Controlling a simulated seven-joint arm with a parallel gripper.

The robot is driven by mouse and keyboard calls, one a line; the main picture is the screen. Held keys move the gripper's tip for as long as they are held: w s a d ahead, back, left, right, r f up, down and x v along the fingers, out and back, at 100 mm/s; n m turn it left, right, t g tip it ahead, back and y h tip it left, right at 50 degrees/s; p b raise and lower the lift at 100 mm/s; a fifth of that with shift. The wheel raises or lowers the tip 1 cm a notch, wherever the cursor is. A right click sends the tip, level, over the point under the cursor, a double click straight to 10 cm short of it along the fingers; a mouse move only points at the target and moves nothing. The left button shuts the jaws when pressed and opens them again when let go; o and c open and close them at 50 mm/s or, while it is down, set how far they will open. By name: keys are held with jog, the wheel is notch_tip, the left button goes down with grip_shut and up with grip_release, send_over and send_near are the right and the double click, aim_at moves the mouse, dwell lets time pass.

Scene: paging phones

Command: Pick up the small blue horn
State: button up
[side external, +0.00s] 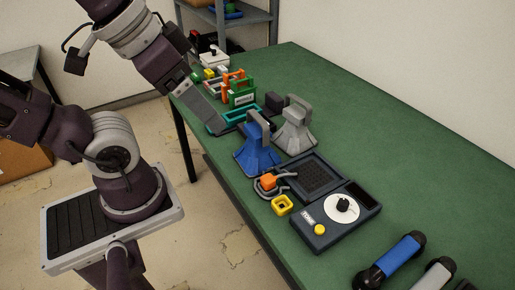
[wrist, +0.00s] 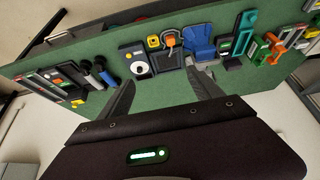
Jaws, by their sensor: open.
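The blue horn (side external: 258,150) stands on the green table, its wide flared base down and a narrow handle-like part on top. It also shows in the wrist view (wrist: 200,45), above the right finger. My gripper (side external: 215,125) is open and empty, to the upper left of the blue horn in the side view and apart from it. In the wrist view, my gripper's fingers (wrist: 164,78) are spread wide with bare green table between them.
A grey horn (side external: 295,130) of like shape stands close to the right of the blue one. A dark telephone (side external: 323,228) with a white dial, an orange-topped block (side external: 268,182) and a yellow square piece (side external: 282,205) lie in front. Green and orange items (side external: 242,90) crowd behind.

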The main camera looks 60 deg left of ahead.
notch_tip(320, 180, up, 4)
jog(key=m+g+y, duration=0.4)
jog(key=m+y, duration=1.4)
jog(key=m, duration=0.1)
send_over(268, 144)
jog(key=d, duration=0.3)
jog(key=shift+g, duration=0.3)
jog(key=f, duration=2)
jog(key=a+f, duration=0.1)
jog(key=f, duration=1)
jog(key=shift+s+a, duration=0.1)
jog(key=a, duration=0.6)
jog(key=shift+a+f, duration=0.1)
jog(key=shift+a, duration=0.4)
grip_shut()
